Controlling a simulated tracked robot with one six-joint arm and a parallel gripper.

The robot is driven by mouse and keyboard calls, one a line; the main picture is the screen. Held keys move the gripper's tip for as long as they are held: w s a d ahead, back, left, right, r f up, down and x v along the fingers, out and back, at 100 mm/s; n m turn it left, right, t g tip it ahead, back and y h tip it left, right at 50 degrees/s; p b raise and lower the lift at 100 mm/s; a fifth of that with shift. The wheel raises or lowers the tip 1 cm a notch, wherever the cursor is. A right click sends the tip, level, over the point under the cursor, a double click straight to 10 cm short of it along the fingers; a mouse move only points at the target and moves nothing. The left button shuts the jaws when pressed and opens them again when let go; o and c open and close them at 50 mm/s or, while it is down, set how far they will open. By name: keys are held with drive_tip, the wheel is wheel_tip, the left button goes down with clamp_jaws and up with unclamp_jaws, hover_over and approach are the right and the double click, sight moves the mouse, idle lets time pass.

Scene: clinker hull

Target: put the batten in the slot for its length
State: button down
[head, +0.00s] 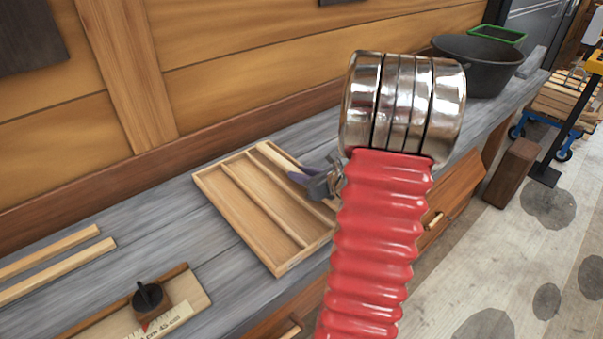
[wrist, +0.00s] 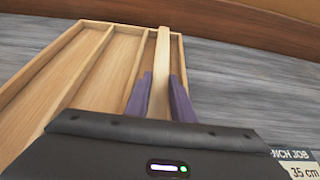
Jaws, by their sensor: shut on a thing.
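A pale wooden slotted tray (head: 284,266) lies on the grey bench, with long dividers running along it; it also fills the left of the wrist view (wrist: 84,62). My gripper (head: 303,180) is over the tray's right side, its purple fingers (wrist: 160,92) shut on a pale batten (wrist: 162,52). The batten points along the tray, at its right-hand edge in the wrist view. Its far end also shows in the head view (head: 271,153). I cannot tell whether it rests in the slot or hovers just above. My red arm hides the tray's right corner.
Two loose battens (head: 58,271) lie at the bench's left. A gauge with a black knob (head: 150,298) stands at the front. A card (wrist: 298,164) reads "35 cm". A dark pot (head: 478,68) stands at the far end. Bare bench lies left of the tray.

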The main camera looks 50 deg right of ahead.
drive_tip(key=shift+f, duration=0.45)
drive_tip(key=c, duration=1.5)
unclamp_jaws()
drive_tip(key=shift+c, duration=0.2)
drive_tip(key=shift+s+r, duration=0.15)
drive_tip(key=shift+r, duration=0.6)
drive_tip(key=v, duration=1.1)
drive_tip(key=shift+s+a+r, duration=0.1)
drive_tip(key=shift+s, duration=0.2)
